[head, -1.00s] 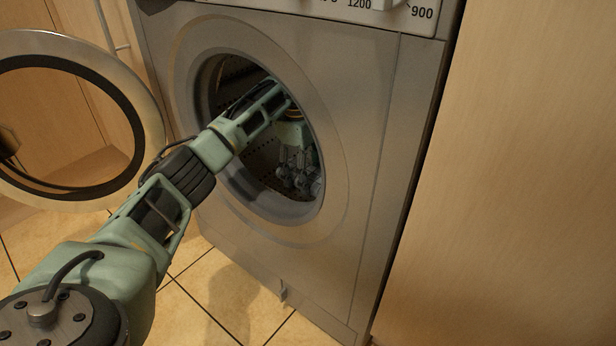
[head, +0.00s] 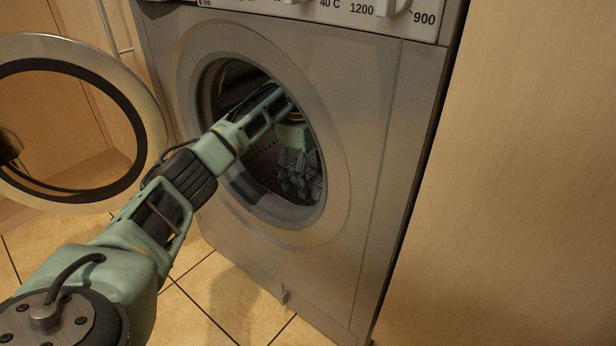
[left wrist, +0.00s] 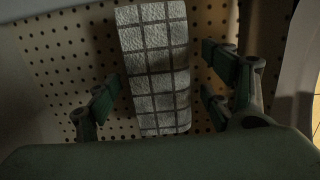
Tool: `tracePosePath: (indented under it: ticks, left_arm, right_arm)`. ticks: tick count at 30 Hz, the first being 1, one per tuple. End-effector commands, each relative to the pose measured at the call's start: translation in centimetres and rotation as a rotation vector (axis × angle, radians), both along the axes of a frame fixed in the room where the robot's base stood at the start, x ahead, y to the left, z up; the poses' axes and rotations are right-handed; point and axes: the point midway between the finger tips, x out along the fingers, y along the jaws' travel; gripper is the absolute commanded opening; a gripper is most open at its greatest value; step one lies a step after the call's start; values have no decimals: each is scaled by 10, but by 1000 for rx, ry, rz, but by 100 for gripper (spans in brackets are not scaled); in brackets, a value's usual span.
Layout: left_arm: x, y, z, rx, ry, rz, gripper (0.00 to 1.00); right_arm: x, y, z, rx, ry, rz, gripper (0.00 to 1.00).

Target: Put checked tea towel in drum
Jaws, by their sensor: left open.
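The checked tea towel (left wrist: 155,70), pale grey with dark lines, lies as a narrow folded strip against the perforated drum wall (left wrist: 60,55) in the left wrist view. My left gripper (left wrist: 160,95) is open, with its fingers to either side of the towel and apart from it. In the head view my left arm reaches through the round porthole, and the gripper (head: 299,172) points down inside the drum (head: 262,165). There the towel is hard to tell apart from the dark fingers. My right gripper is in neither view.
The grey washing machine (head: 375,150) has its round door (head: 150,130) swung open to the left. A wooden panel (head: 520,180) stands on the right. The tiled floor (head: 200,310) in front is clear.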

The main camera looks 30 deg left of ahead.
Motion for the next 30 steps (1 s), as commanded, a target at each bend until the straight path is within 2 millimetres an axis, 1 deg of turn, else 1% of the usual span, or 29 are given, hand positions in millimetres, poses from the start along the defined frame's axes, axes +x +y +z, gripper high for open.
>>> tracePosePath:
  ticks: [1,5,12,15,19,30]
  left_arm:
    - [0,1,6,1,-1,0,74]
    - [0,3,22,2,-1,1,74]
    - [1,7,58,2,-1,2,74]
    - [1,8,70,1,-1,1,74]
    - [1,9,74,0,1,1,74]
    - [1,9,73,0,0,0,74]
  right_arm:
    - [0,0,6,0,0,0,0]
    - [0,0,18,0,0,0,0]
    - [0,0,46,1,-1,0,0]
    - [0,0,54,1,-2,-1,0]
    - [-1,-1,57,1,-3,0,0]
    - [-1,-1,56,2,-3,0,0]
